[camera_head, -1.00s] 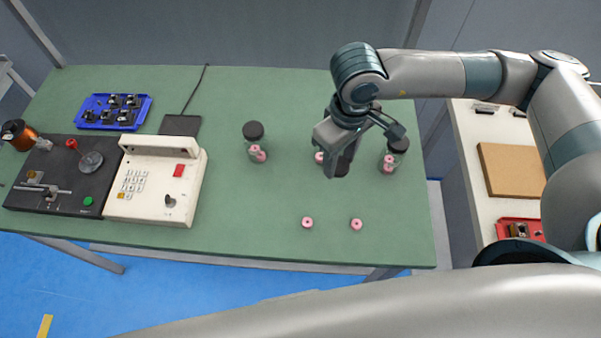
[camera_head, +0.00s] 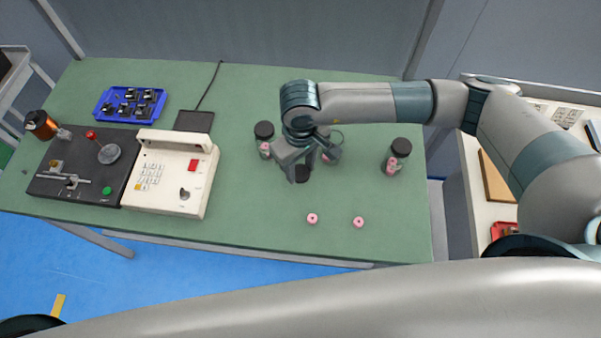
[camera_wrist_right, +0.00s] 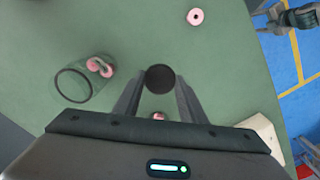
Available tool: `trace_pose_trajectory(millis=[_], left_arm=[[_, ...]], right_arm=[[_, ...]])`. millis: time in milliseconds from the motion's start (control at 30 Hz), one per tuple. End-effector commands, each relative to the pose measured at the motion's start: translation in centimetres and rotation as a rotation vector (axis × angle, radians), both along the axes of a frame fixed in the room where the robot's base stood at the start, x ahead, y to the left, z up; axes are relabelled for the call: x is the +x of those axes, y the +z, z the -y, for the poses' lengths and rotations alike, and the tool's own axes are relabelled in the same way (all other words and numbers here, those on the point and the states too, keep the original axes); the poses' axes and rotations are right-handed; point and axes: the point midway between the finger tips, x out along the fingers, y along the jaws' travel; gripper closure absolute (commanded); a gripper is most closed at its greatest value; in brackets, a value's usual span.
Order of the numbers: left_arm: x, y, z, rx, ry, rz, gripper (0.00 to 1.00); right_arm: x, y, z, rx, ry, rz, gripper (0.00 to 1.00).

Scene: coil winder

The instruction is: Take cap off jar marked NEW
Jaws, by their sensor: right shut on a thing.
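My right gripper (camera_head: 300,172) is shut on a black round cap (camera_wrist_right: 160,78), held above the table; the cap also shows below the fingers in the head view (camera_head: 302,175). An open glass jar (camera_wrist_right: 85,82) with pink rings inside stands to the left in the wrist view; in the head view it is partly hidden behind the gripper (camera_head: 330,158). Two other jars have black caps on: one at the left (camera_head: 264,140), partly behind the gripper, and one at the right (camera_head: 394,158). I cannot read any jar's label. My left gripper is not in view.
Two loose pink rings (camera_head: 312,218) (camera_head: 358,222) lie near the green table's (camera_head: 400,245) front edge. The white and black winder (camera_head: 165,180) stands at the left, with a blue tray (camera_head: 130,104) behind it. The front middle of the table has free room.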

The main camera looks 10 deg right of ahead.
Motion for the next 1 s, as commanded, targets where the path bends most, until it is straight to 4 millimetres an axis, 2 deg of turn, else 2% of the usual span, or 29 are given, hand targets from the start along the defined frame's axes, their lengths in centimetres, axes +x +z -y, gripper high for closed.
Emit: trace_pose_trajectory(millis=[167, 400, 933, 967, 1000], left_arm=[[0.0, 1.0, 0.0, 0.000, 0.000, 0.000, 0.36], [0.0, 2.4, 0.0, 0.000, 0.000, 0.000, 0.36], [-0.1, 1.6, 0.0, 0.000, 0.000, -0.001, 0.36], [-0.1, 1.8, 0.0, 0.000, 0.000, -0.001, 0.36], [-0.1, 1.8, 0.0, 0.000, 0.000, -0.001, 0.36]], right_arm=[[-0.1, -0.9, 0.0, 0.000, -0.001, -0.002, 0.90], [-0.1, -3.5, 0.0, 0.000, -0.001, -0.002, 0.90], [0.0, -4.4, 0.0, 0.000, 0.000, 0.000, 0.90], [0.0, -4.2, 0.0, 0.000, 0.000, 0.000, 0.56], [0.0, -4.2, 0.0, 0.000, 0.000, 0.000, 0.46]])
